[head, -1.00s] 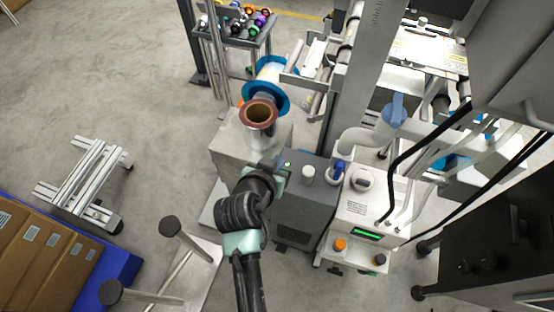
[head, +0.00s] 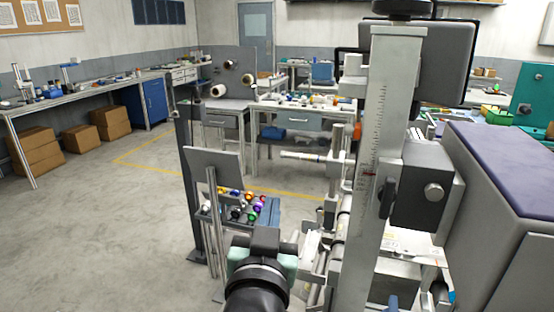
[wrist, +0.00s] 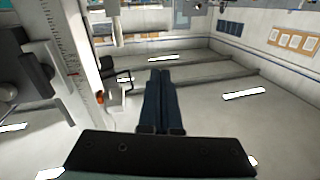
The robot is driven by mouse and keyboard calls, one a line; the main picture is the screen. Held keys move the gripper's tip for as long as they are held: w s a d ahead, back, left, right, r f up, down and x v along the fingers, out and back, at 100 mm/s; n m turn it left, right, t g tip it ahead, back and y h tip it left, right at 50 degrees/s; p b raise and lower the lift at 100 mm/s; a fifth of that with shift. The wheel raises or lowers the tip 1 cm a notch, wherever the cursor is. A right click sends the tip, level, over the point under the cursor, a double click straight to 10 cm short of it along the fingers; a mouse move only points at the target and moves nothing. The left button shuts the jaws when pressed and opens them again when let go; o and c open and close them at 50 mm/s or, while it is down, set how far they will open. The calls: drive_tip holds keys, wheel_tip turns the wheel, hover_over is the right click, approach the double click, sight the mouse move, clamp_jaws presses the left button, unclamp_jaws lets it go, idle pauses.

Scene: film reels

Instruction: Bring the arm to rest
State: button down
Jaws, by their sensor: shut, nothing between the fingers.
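My gripper (wrist: 161,75) shows in the wrist view, its two dark fingers together with nothing between them. It points out into the open room, away from any nearby surface. In the head view my raised arm (head: 258,285) comes up from the bottom edge, left of the tall grey column with a scale (head: 375,130). The fingertips are hidden behind the wrist there. The column also shows at the left of the wrist view (wrist: 70,60), apart from the fingers.
A small rack of colourful rolls (head: 240,210) stands just beyond my arm. A grey machine with a purple top (head: 530,165) fills the right. Workbenches (head: 90,95) line the back and left. The floor (head: 110,230) at left is clear.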

drive_tip(key=s+r+t+p, duration=0.1)
drive_tip(key=s+r+t, duration=0.2)
drive_tip(key=r, duration=0.8)
drive_tip(key=s+r+n+t+y+p, duration=0.1)
drive_tip(key=s+r+t, duration=0.2)
drive_tip(key=s+r, duration=0.4)
drive_tip(key=s+r+n+t+p, duration=0.1)
drive_tip(key=s+r+t, duration=0.2)
drive_tip(key=r, duration=1.2)
drive_tip(key=s+d, duration=0.1)
drive_tip(key=s, duration=0.2)
drive_tip(key=shift+y+p, duration=0.3)
drive_tip(key=shift+p, duration=0.05)
drive_tip(key=shift+s, duration=0.1)
